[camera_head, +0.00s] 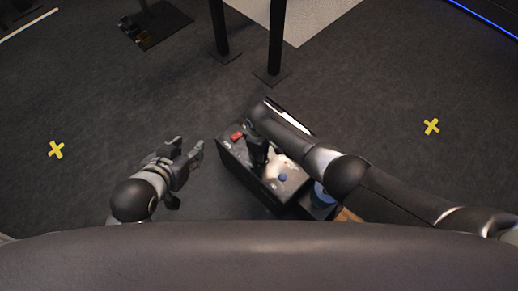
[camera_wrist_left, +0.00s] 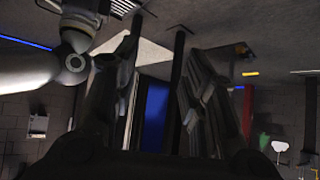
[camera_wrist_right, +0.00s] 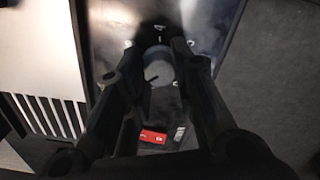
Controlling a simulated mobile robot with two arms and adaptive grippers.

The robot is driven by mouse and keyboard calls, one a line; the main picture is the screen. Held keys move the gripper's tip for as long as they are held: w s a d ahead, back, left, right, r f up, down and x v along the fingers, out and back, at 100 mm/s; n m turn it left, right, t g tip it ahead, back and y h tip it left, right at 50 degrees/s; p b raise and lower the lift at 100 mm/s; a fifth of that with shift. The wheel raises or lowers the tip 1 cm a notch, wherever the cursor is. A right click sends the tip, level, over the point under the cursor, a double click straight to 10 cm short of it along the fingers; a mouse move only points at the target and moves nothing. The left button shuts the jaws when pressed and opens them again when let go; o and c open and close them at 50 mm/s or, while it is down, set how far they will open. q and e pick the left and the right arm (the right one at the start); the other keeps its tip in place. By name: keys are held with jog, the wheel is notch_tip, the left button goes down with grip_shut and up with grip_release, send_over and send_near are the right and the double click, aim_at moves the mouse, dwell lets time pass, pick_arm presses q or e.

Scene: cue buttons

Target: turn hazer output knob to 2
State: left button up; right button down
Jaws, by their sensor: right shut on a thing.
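The hazer (camera_head: 232,167) is a dark box with a grey control panel on the floor, below the middle of the head view. Its round grey knob (camera_wrist_right: 158,68) has a dark pointer line and shows between my right fingers in the right wrist view.
Black stand posts (camera_head: 275,45) rise behind the hazer. Yellow floor crosses lie far left (camera_head: 56,150) and right (camera_head: 431,127). The dark floor left of the hazer is clear.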

pick_arm(q)
jog(key=shift+s+a+f+g+y+p, duration=0.2)
jog(key=shift+s+f+g, duration=0.25)
jog(key=shift+s, duration=0.35)
jog(key=shift+s+a+f+g+y+p, duration=0.1)
jog(key=shift+s+a+f+g, duration=0.35)
jog(key=shift+s, duration=0.4)
jog(key=shift+s+a+f+g+y+p, duration=0.15)
jog(key=shift+s+f+g, duration=0.3)
jog(key=shift+s, duration=0.35)
pick_arm(e)
jog(key=shift+s+m, duration=0.1)
jog(key=shift+m, duration=1.6)
jog(key=c, duration=1.2)
grip_release()
jog(key=shift+r, duration=0.15)
jog(key=shift+r, duration=5.85)
